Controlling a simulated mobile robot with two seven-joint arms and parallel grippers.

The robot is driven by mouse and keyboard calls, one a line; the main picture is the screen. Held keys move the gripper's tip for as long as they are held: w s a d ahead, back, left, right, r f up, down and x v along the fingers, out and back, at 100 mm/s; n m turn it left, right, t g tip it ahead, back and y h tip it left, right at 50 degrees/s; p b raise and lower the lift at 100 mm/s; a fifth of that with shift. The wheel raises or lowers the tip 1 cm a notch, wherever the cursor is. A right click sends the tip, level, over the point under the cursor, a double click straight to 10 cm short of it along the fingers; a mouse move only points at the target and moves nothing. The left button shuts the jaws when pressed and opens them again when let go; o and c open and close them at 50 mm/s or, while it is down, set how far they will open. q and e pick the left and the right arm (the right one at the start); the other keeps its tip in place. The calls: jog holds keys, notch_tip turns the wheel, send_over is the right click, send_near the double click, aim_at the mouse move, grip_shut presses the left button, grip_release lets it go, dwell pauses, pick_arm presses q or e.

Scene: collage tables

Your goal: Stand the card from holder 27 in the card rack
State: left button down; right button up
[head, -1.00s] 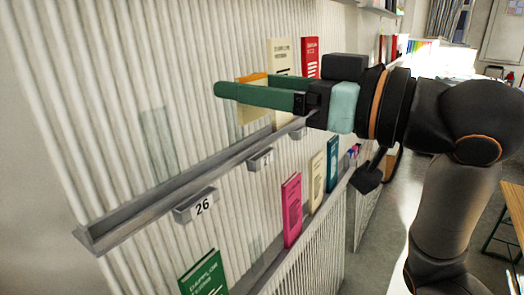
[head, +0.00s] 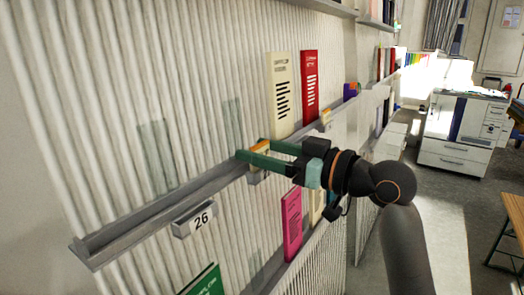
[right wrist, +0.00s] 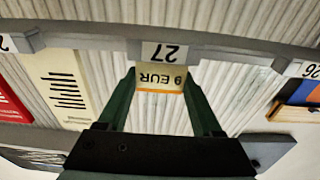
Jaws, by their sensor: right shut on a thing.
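The card (head: 260,146), cream with an orange edge, is between the green fingers of my right gripper (head: 252,157), in front of the wall rail. In the right wrist view the card (right wrist: 160,78) reads "9 EUR" upside down, and the fingers of my right gripper (right wrist: 160,84) are shut on its two side edges. Holder 27 (right wrist: 164,52) is right beside the card's far end; I cannot tell whether they touch. In the head view the holder is mostly hidden behind the gripper. I cannot pick out the card rack. My left gripper is not in view.
Holder 26 (head: 194,220) is on the near rail (head: 150,213). A cream book (head: 280,95) and a red book (head: 310,85) stand farther along. A pink book (head: 292,223) and green book (head: 203,281) stand below.

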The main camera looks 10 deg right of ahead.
jog(key=shift+f, duration=0.15)
jog(key=shift+f, duration=0.3)
jog(key=o, duration=1.3)
jog(key=shift+r, duration=0.1)
jog(key=shift+b, duration=0.3)
